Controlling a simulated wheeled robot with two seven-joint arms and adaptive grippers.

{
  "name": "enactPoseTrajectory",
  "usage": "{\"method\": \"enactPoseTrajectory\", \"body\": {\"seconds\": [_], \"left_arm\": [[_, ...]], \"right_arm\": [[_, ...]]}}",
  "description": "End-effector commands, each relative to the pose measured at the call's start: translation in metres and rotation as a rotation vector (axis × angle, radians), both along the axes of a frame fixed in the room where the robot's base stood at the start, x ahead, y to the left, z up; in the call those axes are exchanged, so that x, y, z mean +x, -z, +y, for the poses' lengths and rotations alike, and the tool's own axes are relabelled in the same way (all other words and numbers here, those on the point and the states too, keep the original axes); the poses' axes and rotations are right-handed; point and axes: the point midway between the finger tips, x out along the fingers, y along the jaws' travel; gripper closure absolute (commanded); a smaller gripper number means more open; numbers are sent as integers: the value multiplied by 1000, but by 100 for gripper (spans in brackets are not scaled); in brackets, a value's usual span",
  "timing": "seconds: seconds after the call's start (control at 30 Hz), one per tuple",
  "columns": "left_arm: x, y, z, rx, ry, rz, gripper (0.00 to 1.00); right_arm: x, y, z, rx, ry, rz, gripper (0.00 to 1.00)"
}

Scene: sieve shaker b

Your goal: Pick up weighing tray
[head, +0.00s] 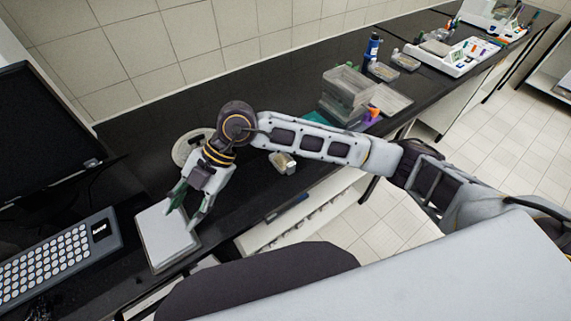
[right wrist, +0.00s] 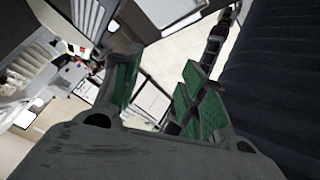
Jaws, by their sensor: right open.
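My right gripper (head: 184,207) is open with its fingers pointing down, over or just above a flat pale grey rectangular item (head: 160,238) near the bench's front edge. I cannot tell whether the fingertips touch it, or whether it is the weighing tray. A small metallic container (head: 284,163) sits on the bench to the right, below my forearm. A round pale dish-like thing (head: 188,150) is partly hidden behind my wrist. In the right wrist view the gripper (right wrist: 163,85) shows spread green-padded fingers with nothing held between them. My left gripper is out of view.
A keyboard (head: 55,258) and a dark monitor (head: 45,150) stand at the left. Stacked clear boxes (head: 347,92), a blue bottle (head: 372,48) and a white instrument (head: 455,57) are further along the black bench. The bench's back strip is clear.

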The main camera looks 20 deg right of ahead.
Motion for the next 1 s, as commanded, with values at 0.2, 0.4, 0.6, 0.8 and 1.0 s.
{"method": "enactPoseTrajectory", "body": {"seconds": [0.2,0.4,0.6,0.8,1.0], "left_arm": [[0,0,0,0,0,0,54],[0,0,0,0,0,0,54],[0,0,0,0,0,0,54],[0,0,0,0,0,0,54],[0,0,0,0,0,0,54]], "right_arm": [[36,35,-54,-328,84,-74,58],[74,49,-113,-619,216,-151,58],[112,43,-177,-889,395,-240,58],[137,26,-224,-1075,552,-307,58],[143,20,-239,-1132,608,-331,58]]}}
